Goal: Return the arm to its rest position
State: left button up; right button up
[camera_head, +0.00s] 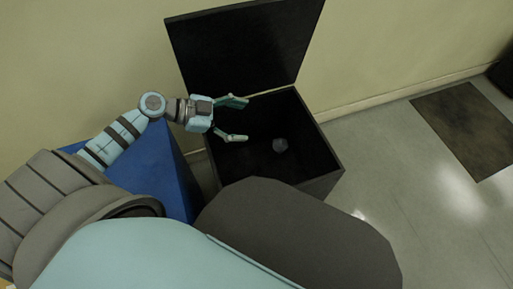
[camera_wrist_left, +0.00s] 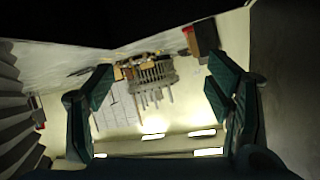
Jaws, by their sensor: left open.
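My left gripper (camera_head: 244,120) is open and empty. Its two fingers are spread over the opening of a black box (camera_head: 330,169) whose lid (camera_head: 245,45) stands raised at the back. My left arm (camera_head: 125,135) reaches in from the left. A small dark grey faceted object (camera_head: 280,145) lies inside the box, to the right of the fingers and apart from them. In the left wrist view the spread fingers of the left gripper (camera_wrist_left: 158,84) have nothing between them, and the room shows beyond. My right gripper is not in view.
A blue block-like stand (camera_head: 160,170) is left of the box, below my left arm. A pale wall (camera_head: 90,50) rises behind. Open grey floor (camera_head: 400,180) lies to the right, with a dark brown mat (camera_head: 465,128) on it. A black object (camera_head: 503,72) is at the far right edge.

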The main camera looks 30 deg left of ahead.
pick_arm(q)
jog(key=v, duration=0.5)
